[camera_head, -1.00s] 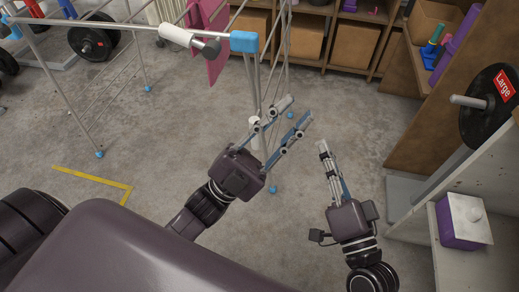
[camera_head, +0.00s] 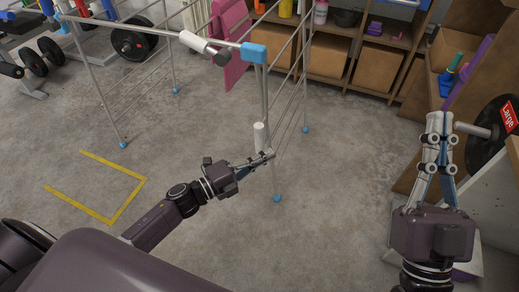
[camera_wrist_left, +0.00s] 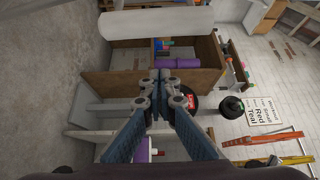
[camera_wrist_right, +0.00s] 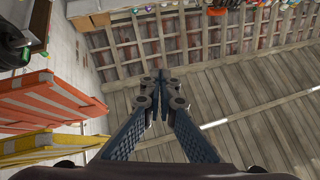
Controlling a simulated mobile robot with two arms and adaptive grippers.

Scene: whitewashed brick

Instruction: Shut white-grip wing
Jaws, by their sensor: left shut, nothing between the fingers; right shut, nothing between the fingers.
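A metal drying rack with blue corner caps (camera_head: 254,53) stands at the upper left of the head view. A white upright grip (camera_head: 260,135) shows by its near right leg, on the barred side that runs back to the right. My left gripper (camera_head: 267,156) is shut and empty beside the lower end of this grip; I cannot tell whether they touch. In the left wrist view the white grip (camera_wrist_left: 155,24) crosses above the fingertips, apart from them in the picture. My right gripper (camera_head: 438,125) is shut and empty, raised at the right, away from the rack.
Another white cylinder (camera_head: 196,42) with a grey end lies along the rack's top rail, near a pink cloth (camera_head: 230,45). Shelves with cardboard boxes (camera_head: 329,57) stand behind. A black weight plate (camera_head: 490,140) is close to my right gripper. The floor between is clear.

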